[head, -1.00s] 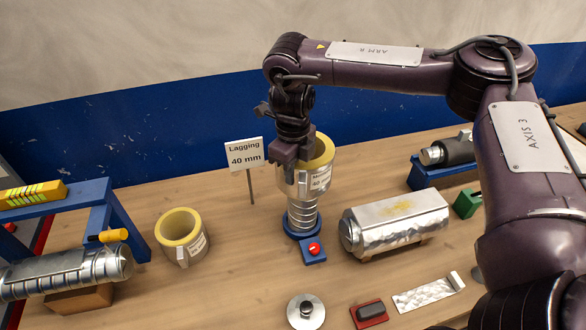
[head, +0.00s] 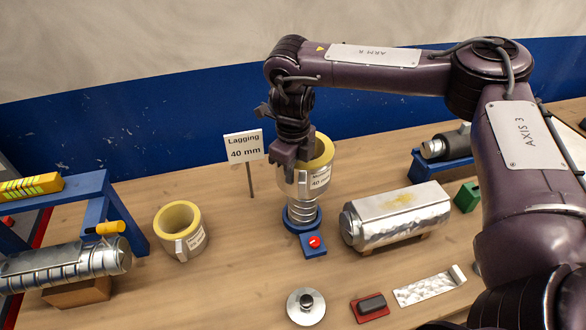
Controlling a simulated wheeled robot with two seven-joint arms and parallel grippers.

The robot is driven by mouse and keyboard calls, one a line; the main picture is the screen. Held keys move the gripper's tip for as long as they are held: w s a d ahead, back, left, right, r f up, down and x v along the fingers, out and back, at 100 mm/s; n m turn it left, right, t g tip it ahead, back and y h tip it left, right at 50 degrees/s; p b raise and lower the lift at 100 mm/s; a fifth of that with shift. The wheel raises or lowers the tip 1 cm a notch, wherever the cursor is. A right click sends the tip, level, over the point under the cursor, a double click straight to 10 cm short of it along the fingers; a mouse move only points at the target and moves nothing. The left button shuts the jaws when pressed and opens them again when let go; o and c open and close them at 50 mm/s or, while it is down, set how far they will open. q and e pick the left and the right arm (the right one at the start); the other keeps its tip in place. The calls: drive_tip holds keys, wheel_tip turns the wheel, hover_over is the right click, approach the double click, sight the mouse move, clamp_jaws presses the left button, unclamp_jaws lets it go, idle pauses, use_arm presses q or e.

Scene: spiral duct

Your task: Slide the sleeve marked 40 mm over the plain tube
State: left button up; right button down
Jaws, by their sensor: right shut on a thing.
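The sleeve marked 40 mm (head: 318,186) is a metal-clad ring with a thick yellow lining and a white label. It sits upright around the upper part of the plain tube (head: 304,214), whose ribbed silvery lower part shows below it. The tube stands on a round blue base (head: 301,224). My right gripper (head: 288,164) points down and is shut on the sleeve's left rim. The tube's top end is hidden inside the sleeve. My left gripper is not in view.
A second yellow-lined sleeve (head: 180,242) stands on the bench at left. A sign (head: 243,147) reads "Lagging 40 mm". A blue box with red button (head: 313,245) fronts the base. A silver cased duct (head: 398,217) lies right; a round metal lid (head: 306,307) lies in front.

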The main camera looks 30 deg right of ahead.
drive_tip(key=shift+f, duration=0.45)
drive_tip(key=c, duration=1.3)
unclamp_jaws()
drive_tip(key=shift+s+a, duration=0.1)
drive_tip(key=shift+s, duration=0.05)
wheel_tip(320, 180, up, 8)
drive_tip(key=shift+a+r+b, duration=0.1)
drive_tip(key=shift+b, duration=0.4)
